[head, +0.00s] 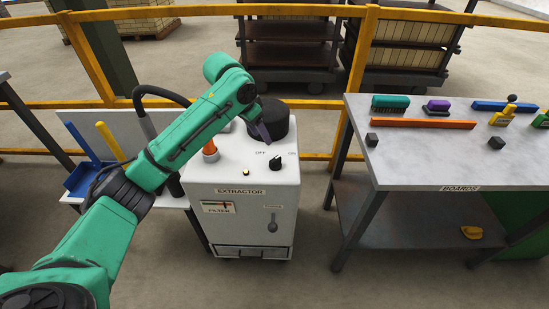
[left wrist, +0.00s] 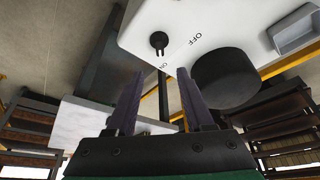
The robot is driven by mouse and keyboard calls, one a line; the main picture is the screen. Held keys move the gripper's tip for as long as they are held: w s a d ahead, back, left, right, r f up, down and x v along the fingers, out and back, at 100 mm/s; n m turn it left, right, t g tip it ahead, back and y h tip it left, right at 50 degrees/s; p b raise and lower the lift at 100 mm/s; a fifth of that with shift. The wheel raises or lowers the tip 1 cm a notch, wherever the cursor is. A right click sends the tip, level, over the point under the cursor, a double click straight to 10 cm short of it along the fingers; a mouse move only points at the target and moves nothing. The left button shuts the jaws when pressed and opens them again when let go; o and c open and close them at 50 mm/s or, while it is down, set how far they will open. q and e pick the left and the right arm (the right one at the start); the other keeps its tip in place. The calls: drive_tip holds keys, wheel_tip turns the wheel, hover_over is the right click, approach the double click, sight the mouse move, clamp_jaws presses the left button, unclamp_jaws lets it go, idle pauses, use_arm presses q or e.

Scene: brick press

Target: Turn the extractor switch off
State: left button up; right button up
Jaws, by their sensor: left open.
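The extractor (head: 240,175) is a white cabinet in the middle of the head view. Its black switch knob (head: 275,162) sits on the top face between the printed words OFF and ON. In the left wrist view the knob (left wrist: 158,41) has its narrow end turned toward ON. My left gripper (head: 264,132) is open and empty above the cabinet top, just behind the knob and in front of the black cylinder. In the left wrist view its two fingers (left wrist: 160,74) are spread, with the knob beyond the tips, apart from them. My right gripper is out of view.
A black cylinder (head: 270,117) stands on the cabinet's back, close to the gripper. An orange-tipped part (head: 210,150) is left of it. The boards table (head: 430,165) with brushes and small black blocks stands right. A yellow rail (head: 310,103) runs behind.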

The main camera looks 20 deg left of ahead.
sight(275, 159)
use_arm(q)
drive_tip(key=x, duration=1.4)
drive_tip(key=shift+w+d+f, duration=0.15)
clamp_jaws()
